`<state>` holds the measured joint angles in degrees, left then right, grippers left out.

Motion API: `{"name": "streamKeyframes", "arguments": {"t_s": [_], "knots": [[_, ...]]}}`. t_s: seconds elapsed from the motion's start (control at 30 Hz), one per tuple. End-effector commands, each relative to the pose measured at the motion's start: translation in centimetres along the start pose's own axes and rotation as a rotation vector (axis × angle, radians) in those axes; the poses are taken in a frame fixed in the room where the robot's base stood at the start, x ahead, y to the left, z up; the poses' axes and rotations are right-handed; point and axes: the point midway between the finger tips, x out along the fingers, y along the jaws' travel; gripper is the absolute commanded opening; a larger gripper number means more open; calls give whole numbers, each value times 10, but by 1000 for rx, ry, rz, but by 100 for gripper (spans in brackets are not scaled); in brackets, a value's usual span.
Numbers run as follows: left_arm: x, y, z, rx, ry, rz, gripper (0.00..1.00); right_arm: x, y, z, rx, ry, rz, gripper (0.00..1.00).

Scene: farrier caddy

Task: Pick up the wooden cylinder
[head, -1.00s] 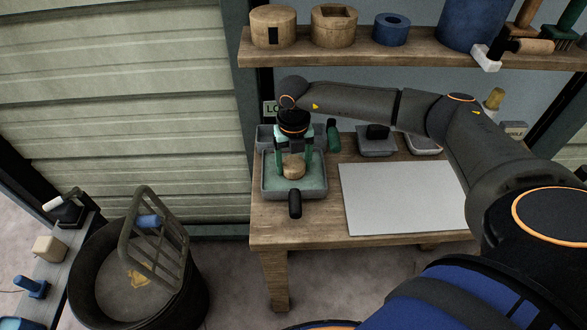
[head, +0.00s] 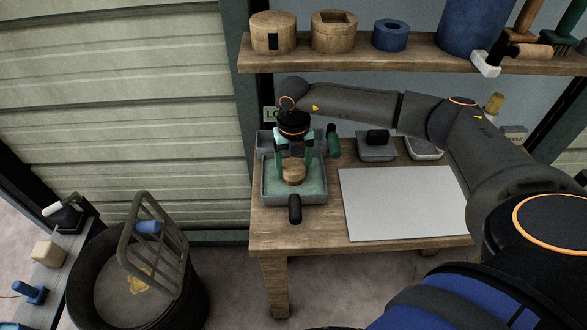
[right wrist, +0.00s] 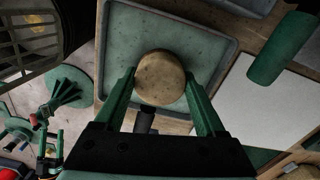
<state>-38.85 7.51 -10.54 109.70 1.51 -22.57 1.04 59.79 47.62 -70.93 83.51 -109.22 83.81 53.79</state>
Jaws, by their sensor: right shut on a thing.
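The wooden cylinder (head: 293,176) is short, round and light brown. It is at the grey tray with a green inside (head: 265,190), at the left end of the wooden bench. My right gripper (head: 294,168) points down over the tray with its green fingers on either side of the cylinder, shut on it. In the right wrist view, the cylinder (right wrist: 160,78) sits between the two fingertips (right wrist: 160,82), its round top facing the camera. I cannot tell whether it touches the tray floor. My left gripper is not in view.
A black-handled tool end (head: 295,208) sticks up at the tray's front edge. A green cylinder (head: 333,141) stands right of the gripper. A white board (head: 400,203) covers the bench's middle. A shelf (head: 420,60) with wooden and blue containers runs above. A dark bin (head: 190,290) stands lower left.

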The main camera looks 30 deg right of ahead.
Motion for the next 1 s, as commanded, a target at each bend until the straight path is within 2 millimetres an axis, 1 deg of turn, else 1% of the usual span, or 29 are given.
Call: {"name": "streamKeyframes", "arguments": {"t_s": [0.13, 0.17, 0.27, 0.5, 0.57, 0.8, 1.0], "knots": [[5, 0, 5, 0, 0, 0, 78, -20, 0, 1, 0, -6, 3, 0], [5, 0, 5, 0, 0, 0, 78, -25, 0, -1, -2, -5, 2, 0], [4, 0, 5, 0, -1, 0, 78, -40, -1, -15, -4, -4, 2, 0], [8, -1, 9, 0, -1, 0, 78, -84, -3, -54, -5, -5, 1, 0], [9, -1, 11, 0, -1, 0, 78, -86, -3, -65, -5, -3, 1, 0], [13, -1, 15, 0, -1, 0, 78, -105, -5, -106, -4, -3, 1, 0], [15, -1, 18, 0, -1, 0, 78, -116, -6, -131, -2, -2, 1, 0]]}}
